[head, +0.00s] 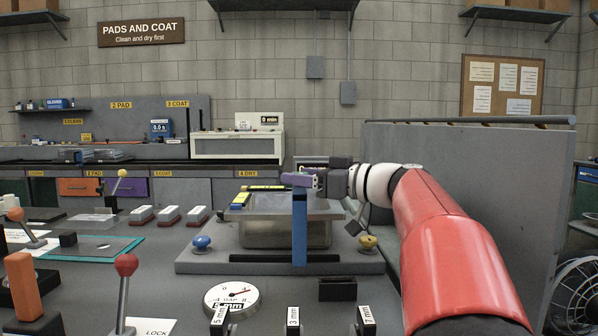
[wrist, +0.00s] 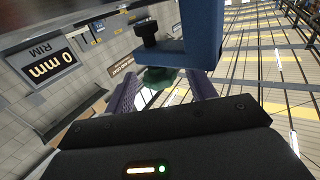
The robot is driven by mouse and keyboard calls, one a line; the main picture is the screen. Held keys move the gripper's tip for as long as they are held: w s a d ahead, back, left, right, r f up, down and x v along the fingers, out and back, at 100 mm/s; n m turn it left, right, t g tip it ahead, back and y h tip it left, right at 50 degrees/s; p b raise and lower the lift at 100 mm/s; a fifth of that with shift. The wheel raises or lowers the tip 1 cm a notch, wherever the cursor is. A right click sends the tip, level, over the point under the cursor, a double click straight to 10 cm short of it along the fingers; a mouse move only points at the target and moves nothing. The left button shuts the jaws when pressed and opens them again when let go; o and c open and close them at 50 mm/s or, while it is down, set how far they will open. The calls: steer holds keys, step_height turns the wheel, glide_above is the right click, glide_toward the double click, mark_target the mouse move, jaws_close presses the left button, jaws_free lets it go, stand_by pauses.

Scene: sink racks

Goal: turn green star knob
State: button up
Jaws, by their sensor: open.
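The green star knob (wrist: 158,77) shows dark green in the wrist view, just under a blue bracket (wrist: 203,38) with a black screw (wrist: 147,30). My gripper (wrist: 162,88) is open, with one purple finger on either side of the knob in that picture. I cannot tell whether either finger touches it. In the head view my gripper (head: 298,180) is at the top of a blue upright post (head: 299,228). The green knob cannot be made out there.
A grey base plate (head: 205,266) carries a clear tank (head: 262,232), a blue knob (head: 201,243) and a yellow knob (head: 368,243). A round gap gauge (head: 232,300) and a red-balled lever (head: 126,265) stand in front. A grey partition (head: 480,190) rises at the right.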

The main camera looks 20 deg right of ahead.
steer(key=shift+x, duration=0.8)
steer(key=c, duration=1)
steer(key=shift+o, duration=0.2)
steer(key=shift+f+n+g+y+b, duration=0.15)
steer(key=shift+n+g+y+b, duration=0.35)
steer(key=shift+n+g+y, duration=1.3)
steer(key=shift+g+y, duration=0.2)
steer(key=shift+n+g+y+p, duration=0.4)
steer(key=shift+n+g, duration=0.1)
steer(key=shift+g, duration=0.1)
steer(key=o, duration=1)
steer(key=shift+c, duration=0.2)
